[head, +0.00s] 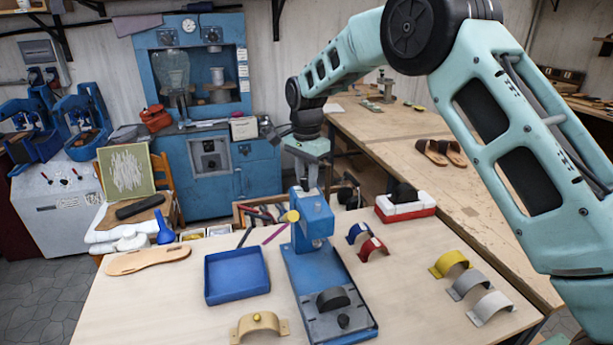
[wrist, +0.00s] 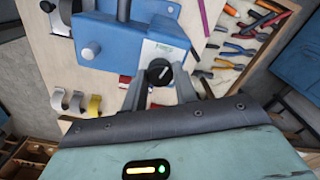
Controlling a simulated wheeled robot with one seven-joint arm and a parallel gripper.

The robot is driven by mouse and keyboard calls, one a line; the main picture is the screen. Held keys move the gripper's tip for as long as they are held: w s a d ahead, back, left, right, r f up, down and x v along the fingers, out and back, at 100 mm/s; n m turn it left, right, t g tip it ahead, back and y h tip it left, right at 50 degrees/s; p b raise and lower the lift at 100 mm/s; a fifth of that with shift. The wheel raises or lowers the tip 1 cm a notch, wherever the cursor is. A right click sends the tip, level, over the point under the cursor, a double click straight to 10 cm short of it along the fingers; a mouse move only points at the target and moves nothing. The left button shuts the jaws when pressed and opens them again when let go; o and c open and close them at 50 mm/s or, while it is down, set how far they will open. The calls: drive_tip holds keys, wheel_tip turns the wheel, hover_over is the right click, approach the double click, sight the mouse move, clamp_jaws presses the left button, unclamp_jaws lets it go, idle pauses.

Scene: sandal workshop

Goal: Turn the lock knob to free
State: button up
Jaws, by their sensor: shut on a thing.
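The lock knob (wrist: 158,72) is round and black with a pale pointer mark, on a light plate on the blue press. Small green lettering is on the plate above it, too blurred to read. My gripper (wrist: 160,84) has its two fingers at either side of the knob and is shut on it. In the head view the blue press (head: 312,222) stands on the table, and my gripper (head: 309,172) points down behind its head. The knob is hidden in that view.
A blue tray (head: 237,276) lies left of the press. Blue and red arched pieces (head: 372,247), a yellow arch (head: 450,262) and grey and white arches lie to the right. A tan arch (head: 258,326) is in front. Hand tools (wrist: 240,50) fill a box behind the press.

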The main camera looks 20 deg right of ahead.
sight(306, 179)
drive_tip(key=shift+r+n, duration=0.15)
drive_tip(key=shift+n, duration=1.45)
drive_tip(key=shift+w, duration=0.1)
drive_tip(key=o, duration=1)
drive_tip(key=shift+c, duration=0.2)
wheel_tip(306, 179, up, 17)
drive_tip(key=b, duration=0.3)
drive_tip(key=shift+r, duration=0.15)
